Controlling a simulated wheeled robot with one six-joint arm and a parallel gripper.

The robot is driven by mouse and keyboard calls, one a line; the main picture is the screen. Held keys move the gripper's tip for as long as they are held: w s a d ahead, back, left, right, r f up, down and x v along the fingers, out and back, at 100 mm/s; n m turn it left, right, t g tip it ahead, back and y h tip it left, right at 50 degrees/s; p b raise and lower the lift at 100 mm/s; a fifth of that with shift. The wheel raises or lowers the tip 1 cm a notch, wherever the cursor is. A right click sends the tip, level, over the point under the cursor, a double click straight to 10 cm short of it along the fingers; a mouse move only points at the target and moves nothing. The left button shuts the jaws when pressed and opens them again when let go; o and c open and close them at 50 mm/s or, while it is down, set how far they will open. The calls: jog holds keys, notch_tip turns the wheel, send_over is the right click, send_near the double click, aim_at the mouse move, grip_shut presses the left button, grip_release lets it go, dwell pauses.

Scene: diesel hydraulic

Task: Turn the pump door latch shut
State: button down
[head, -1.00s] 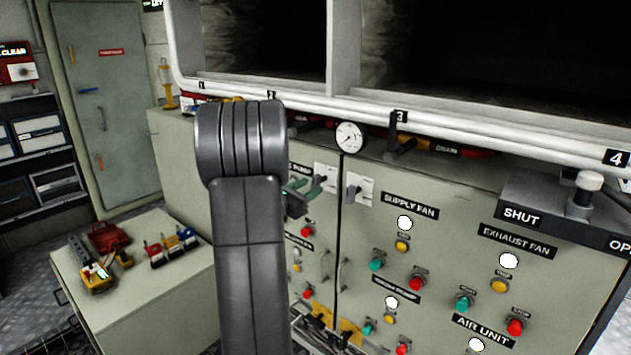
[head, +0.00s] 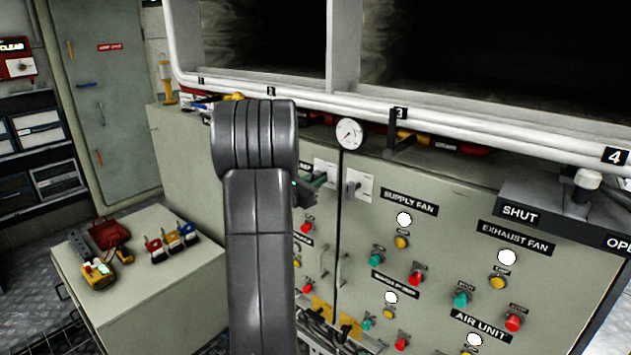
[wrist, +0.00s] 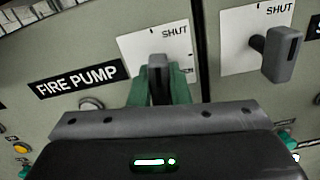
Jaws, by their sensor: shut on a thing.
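The pump door latch is a dark grey handle (wrist: 158,72) on a white plate marked SHUT, beside the FIRE PUMP label (wrist: 78,81). In the wrist view the handle stands nearly upright between the green fingers of my gripper (wrist: 160,88), which is shut on it. The SHUT mark is up and to the right of the handle. The lower part of the handle is hidden behind my gripper. In the head view my gripper (head: 315,182) is at the latch's white plate (head: 326,170), partly behind my arm, and the handle is hard to make out.
A second latch (wrist: 277,52) on its own SHUT plate is close on the right, across the door seam. Buttons and lamps cover the panel below. A pressure gauge (head: 349,133) and a white rail (head: 450,124) are above. A low cabinet (head: 165,285) with tools stands at left.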

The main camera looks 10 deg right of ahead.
jog(key=shift+f+n+b, duration=0.1)
jog(key=shift+n+b, duration=0.3)
jog(key=shift+n, duration=0.6)
jog(key=c, duration=1.4)
grip_release()
jog(key=shift+o, duration=0.2)
jog(key=b+v, duration=0.2)
jog(key=v, duration=1.1)
jog(key=shift+s+a+b, duration=0.25)
jog(key=shift+a+b, duration=0.05)
